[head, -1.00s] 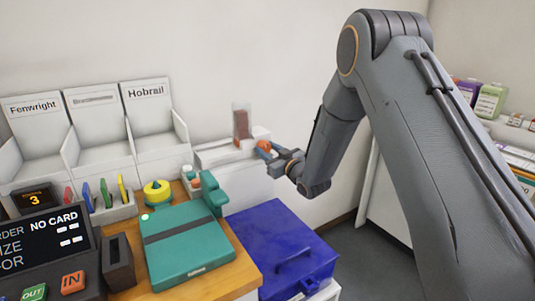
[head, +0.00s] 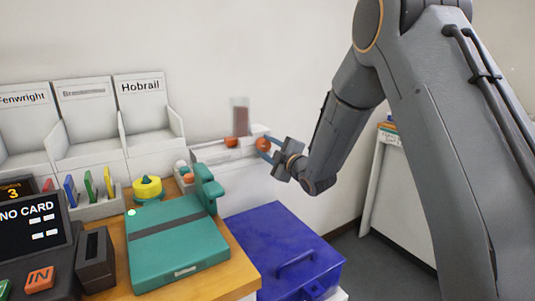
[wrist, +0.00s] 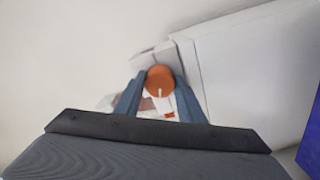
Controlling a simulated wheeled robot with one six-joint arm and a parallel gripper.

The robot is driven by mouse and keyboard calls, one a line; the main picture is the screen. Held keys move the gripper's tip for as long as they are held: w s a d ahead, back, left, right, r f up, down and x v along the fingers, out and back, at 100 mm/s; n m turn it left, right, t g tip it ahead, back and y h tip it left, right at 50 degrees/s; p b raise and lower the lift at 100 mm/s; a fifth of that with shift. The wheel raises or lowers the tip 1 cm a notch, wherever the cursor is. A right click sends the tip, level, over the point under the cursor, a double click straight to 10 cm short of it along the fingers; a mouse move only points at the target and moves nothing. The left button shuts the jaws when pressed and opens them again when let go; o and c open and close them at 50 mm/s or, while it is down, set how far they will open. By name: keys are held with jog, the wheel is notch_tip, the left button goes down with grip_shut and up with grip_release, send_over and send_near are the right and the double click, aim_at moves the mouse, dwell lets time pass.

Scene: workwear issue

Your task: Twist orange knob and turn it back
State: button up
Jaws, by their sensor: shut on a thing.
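The orange knob (head: 263,145) is on the right end of a white dispenser (head: 215,152) by the wall. In the wrist view the knob (wrist: 160,78) is round, with a short white mark pointing towards the bottom of the picture. A clear tube (head: 241,120) with reddish-brown contents stands upright on the dispenser. A second, smaller orange part (head: 231,142) shows left of the knob.
A blue lidded box (head: 280,250) stands below the dispenser. A teal flat device (head: 180,245) and a yellow round item (head: 147,190) are on the wooden counter (head: 235,270) at left. My arm fills the right side. Labelled white bins (head: 145,110) stand behind.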

jog(key=shift+n+b, duration=1.25)
jog(key=shift+n, duration=0.45)
jog(key=o, duration=1)
jog(key=shift+o, duration=0.2)
jog(key=shift+f, duration=0.1)
